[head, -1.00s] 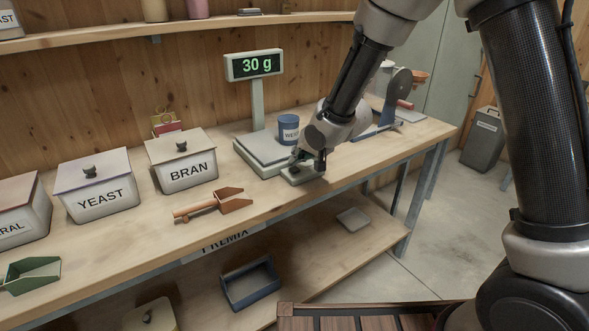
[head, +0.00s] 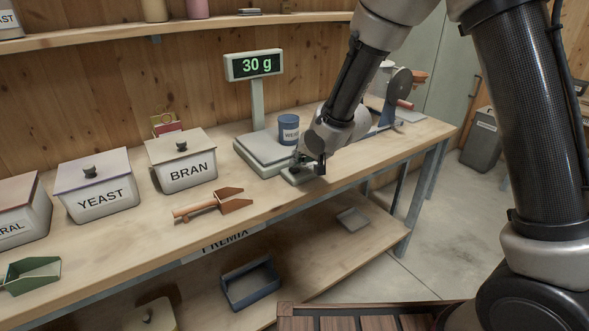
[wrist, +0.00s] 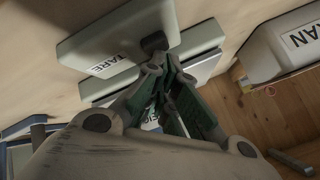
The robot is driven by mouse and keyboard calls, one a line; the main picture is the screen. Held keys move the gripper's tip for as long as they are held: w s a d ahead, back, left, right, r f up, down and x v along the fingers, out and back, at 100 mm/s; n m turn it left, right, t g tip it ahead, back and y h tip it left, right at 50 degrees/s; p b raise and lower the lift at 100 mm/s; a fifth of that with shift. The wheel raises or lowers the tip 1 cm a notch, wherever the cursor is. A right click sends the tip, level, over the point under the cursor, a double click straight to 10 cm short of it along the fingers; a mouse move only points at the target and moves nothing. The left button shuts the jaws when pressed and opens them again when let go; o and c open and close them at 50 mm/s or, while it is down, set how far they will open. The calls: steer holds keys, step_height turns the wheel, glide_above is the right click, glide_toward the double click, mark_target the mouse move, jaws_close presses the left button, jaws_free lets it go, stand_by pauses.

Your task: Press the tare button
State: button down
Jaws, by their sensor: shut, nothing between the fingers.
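The tare box (head: 290,179) is a small pale block on the bench in front of the scale. In the wrist view its pale plate (wrist: 105,38) carries the word TARE and a dark round button (wrist: 154,41). My gripper (head: 298,163) is shut and empty, pointing down over the box. In the wrist view its green-sided fingertips (wrist: 155,66) come together right beside the button; I cannot tell whether they touch it. The scale (head: 262,152) holds a blue cup (head: 288,129), and its display (head: 254,65) reads 30 g.
A BRAN bin (head: 188,168) and a YEAST bin (head: 99,198) stand left of the scale. An orange-brown scoop (head: 214,203) lies on the bench in front of them. A blue-armed device (head: 388,105) stands behind my arm to the right. Bare bench surrounds the scoop.

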steer(key=shift+f, duration=0.2)
stand_by(0.3)
steer(key=shift+r, duration=0.85)
steer(key=shift+r, duration=0.1)
steer(key=shift+r, duration=2.4)
